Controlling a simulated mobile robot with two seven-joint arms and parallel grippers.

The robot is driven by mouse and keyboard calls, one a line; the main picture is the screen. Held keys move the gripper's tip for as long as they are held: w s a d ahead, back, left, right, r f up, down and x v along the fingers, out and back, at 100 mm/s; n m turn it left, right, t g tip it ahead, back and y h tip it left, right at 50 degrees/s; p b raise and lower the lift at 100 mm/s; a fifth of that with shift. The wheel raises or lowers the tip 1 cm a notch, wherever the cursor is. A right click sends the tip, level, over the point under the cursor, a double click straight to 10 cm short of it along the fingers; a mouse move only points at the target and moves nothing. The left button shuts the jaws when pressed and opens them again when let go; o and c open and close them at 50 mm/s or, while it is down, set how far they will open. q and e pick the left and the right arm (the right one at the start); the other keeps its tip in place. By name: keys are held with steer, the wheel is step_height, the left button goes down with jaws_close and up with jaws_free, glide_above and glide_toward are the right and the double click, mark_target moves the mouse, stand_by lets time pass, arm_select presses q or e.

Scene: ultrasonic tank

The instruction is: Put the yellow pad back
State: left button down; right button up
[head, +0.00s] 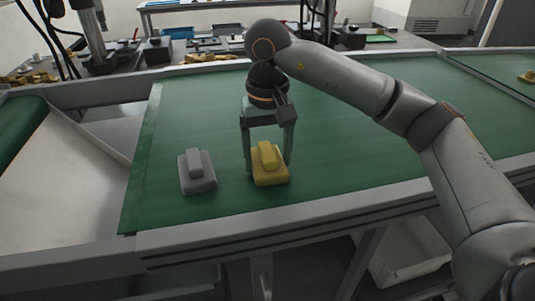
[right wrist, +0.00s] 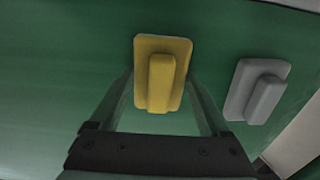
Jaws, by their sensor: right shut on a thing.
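The yellow pad (head: 270,172), a block with a raised bar on top, is at the front middle of the green belt. My right gripper (head: 266,166) points down over it, with one finger on each side, and is shut on the yellow pad. The right wrist view shows the yellow pad (right wrist: 162,73) between the fingers (right wrist: 160,100). Whether the pad touches the belt or is just above it, I cannot tell. A grey pad (head: 197,172) of the same shape lies to the left, apart from it; it also shows in the right wrist view (right wrist: 258,92). My left gripper is not in view.
The green belt (head: 350,150) is clear behind and to the right of the pads. A grey rail (head: 290,222) runs along its front edge. A pale chute (head: 60,190) lies at the left. Benches with equipment stand behind. A small yellow object (head: 527,76) sits at far right.

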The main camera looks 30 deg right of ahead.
mark_target(267, 152)
steer(key=o, duration=1)
steer(key=shift+f, duration=0.1)
steer(key=shift+o, duration=1.4)
arm_select(q)
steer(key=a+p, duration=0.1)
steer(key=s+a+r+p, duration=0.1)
steer(key=p, duration=0.1)
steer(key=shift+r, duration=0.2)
arm_select(e)
step_height(267, 152, up, 12)
